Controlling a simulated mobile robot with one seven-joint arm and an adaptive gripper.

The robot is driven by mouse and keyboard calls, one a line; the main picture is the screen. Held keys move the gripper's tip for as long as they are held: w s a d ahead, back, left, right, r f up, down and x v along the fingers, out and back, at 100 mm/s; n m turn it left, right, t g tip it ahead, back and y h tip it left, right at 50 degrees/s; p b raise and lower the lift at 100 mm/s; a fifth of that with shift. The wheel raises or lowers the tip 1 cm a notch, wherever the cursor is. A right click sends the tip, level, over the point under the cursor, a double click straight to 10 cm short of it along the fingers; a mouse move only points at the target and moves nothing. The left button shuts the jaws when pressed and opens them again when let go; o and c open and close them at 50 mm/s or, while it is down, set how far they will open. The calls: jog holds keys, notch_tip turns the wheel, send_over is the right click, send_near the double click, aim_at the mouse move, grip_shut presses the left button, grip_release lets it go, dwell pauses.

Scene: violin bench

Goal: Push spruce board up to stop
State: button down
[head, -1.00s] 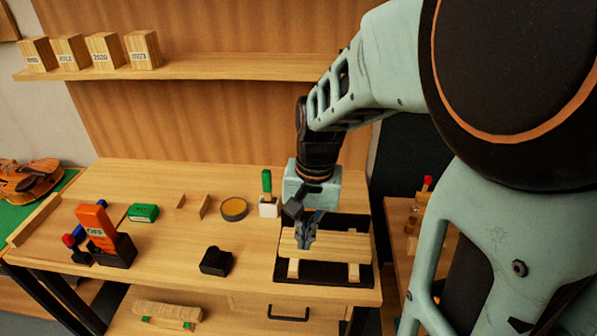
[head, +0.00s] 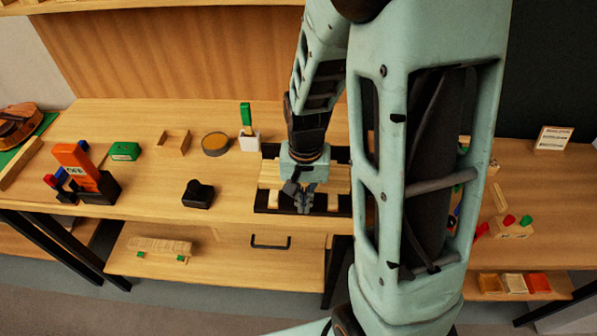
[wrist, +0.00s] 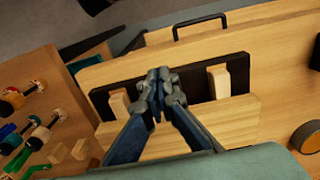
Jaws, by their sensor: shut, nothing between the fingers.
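The spruce board (wrist: 225,115) is a pale plank lying across a black mat (wrist: 165,70) near the bench's front edge. In the head view the board (head: 269,174) is partly hidden by my gripper and arm. Two short pale wooden pieces, left (wrist: 119,103) and right (wrist: 218,82) in the wrist view, stick out past the board's front edge. My gripper (wrist: 157,82) is shut and empty, with its tips between these pieces, on the bench-front side of the board. In the head view my gripper (head: 303,206) points down there. I cannot tell whether it touches the board. No stop is clearly visible.
A black block (head: 198,194), a round tin (head: 215,144) and a white pot with a green-handled tool (head: 249,140) stand left of the mat. A drawer handle (head: 270,242) is below the bench front. A side table with small coloured items (head: 512,226) is at right.

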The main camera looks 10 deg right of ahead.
jog(key=shift+w+d+f+p, duration=0.15)
jog(key=shift+w+d, duration=0.05)
jog(key=shift+w, duration=0.45)
jog(key=shift+w+d+f+p, duration=0.15)
jog(key=shift+w+d+f, duration=0.05)
jog(key=shift+w, duration=0.4)
jog(key=shift+w+d+f+p, duration=0.15)
jog(key=shift+w+d, duration=0.05)
jog(key=shift+w, duration=0.45)
jog(key=w, duration=0.1)
jog(key=w+d, duration=0.1)
jog(key=w, duration=0.2)
jog(key=shift+w+d+b, duration=0.25)
jog(key=shift+b, duration=0.15)
jog(key=shift+w+d+r, duration=0.1)
jog(key=shift+w, duration=0.2)
jog(key=shift+w, duration=0.1)
